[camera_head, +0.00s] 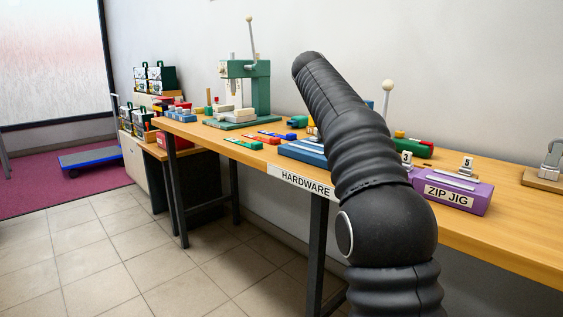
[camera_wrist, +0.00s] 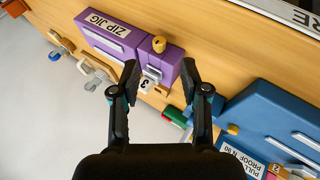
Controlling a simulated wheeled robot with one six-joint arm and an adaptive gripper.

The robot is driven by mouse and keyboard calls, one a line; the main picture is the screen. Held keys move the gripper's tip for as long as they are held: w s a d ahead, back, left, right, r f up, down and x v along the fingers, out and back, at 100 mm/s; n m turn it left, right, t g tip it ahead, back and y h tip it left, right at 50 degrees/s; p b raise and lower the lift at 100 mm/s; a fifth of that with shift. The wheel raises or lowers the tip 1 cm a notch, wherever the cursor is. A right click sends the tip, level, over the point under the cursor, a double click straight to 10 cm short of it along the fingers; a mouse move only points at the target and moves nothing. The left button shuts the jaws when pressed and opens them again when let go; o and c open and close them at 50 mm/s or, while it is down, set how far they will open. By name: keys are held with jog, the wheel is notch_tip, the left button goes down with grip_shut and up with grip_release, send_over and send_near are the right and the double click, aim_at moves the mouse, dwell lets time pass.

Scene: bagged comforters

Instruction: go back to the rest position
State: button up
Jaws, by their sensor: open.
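My gripper (camera_wrist: 160,84) is open and empty in the wrist view. Its two black fingers stand apart above the workbench, over the end of the purple zip jig (camera_wrist: 118,38) by a tag marked 3 (camera_wrist: 146,86). I cannot tell how high the fingertips are above the jig. In the head view my black arm rises in front of the bench and leans left, and the gripper itself does not show. The purple zip jig (camera_head: 452,196) lies on the bench just right of my arm there.
The wooden workbench (camera_head: 515,236) runs along the wall. It bears a green press (camera_head: 262,90), blue fixtures (camera_head: 300,152) and a tag marked 5 (camera_head: 467,163). A blue trolley (camera_head: 90,157) stands at the far left. The tiled floor (camera_head: 90,255) in front is clear.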

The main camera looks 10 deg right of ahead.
jog(key=s+a+f+n+t+y, duration=0.2)
jog(key=s+a+f+n, duration=0.1)
jog(key=s+f, duration=0.5)
jog(key=s+a+f+n+t+y, duration=0.2)
jog(key=s+f, duration=0.5)
jog(key=s, duration=0.5)
jog(key=s+a+f+n+t+y, duration=0.3)
jog(key=s+a+f, duration=0.3)
jog(key=s+f, duration=0.2)
jog(key=shift+s+f+n+y, duration=0.3)
jog(key=shift+s, duration=0.6)
